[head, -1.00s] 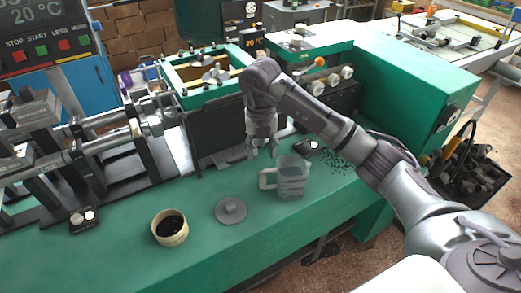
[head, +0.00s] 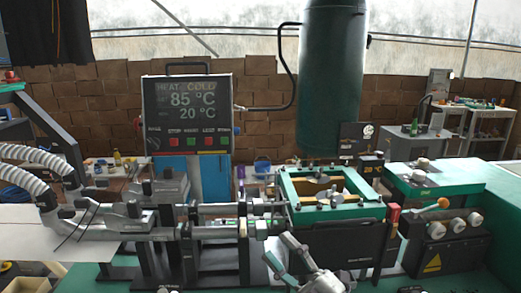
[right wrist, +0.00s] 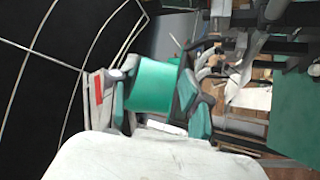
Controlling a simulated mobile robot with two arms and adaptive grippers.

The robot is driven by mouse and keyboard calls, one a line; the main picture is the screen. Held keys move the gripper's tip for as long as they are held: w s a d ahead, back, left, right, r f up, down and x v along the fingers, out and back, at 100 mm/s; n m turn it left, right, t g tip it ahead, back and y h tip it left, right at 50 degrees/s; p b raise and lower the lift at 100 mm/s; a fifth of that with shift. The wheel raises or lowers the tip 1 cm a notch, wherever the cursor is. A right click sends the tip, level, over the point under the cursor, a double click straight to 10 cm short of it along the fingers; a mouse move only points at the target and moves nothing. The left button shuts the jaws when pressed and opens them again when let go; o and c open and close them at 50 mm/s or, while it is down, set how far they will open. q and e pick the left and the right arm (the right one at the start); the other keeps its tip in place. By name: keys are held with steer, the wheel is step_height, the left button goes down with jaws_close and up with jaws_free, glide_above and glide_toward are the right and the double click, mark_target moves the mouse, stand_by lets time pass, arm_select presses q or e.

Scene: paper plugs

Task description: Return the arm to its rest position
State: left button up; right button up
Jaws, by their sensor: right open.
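My right gripper (head: 279,251) shows at the bottom middle of the head view, pointing up and to the left. Its two fingers are spread apart with nothing between them. It appears in front of the machine's metal rods and to the left of its black front panel (head: 345,250); I cannot tell how far it is from them. The rest of the right arm is cut off by the lower edge. The right wrist view is tilted and shows a pale surface (right wrist: 155,155) and green and dark parts, hard to make out. My left gripper is not in view.
The machine has a green frame (head: 288,190), a display box (head: 187,115) reading 85 and 20 °C, and a tall green tank (head: 332,75). Knobs (head: 458,226) sit on its right part. Grey hoses (head: 30,165) come in at left.

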steer(key=d+f+m+t+h, duration=0.55)
steer(key=d+m+h, duration=0.45)
steer(key=m+h, duration=0.3)
steer(key=s+d+f+m+g+h, duration=0.4)
steer(key=d+f+m+g+h, duration=0.15)
steer(key=f, duration=0.45)
steer(key=s+f+m+g+y, duration=0.1)
steer(key=s+f+g, duration=0.55)
steer(key=s, duration=0.45)
steer(key=s+f+m+g+y, duration=0.1)
steer(key=s+f+g, duration=0.6)
steer(key=s, duration=0.4)
step_height(320, 180, down, 26)
steer(key=s+d+f, duration=0.2)
steer(key=s+f, duration=0.6)
steer(key=s, duration=0.1)
steer(key=s+d+f+g, duration=0.1)
steer(key=s+f, duration=0.7)
steer(key=f, duration=0.1)
steer(key=shift+s+d+f, duration=0.25)
steer(key=shift+s+d, duration=0.1)
steer(key=shift+d, duration=0.05)
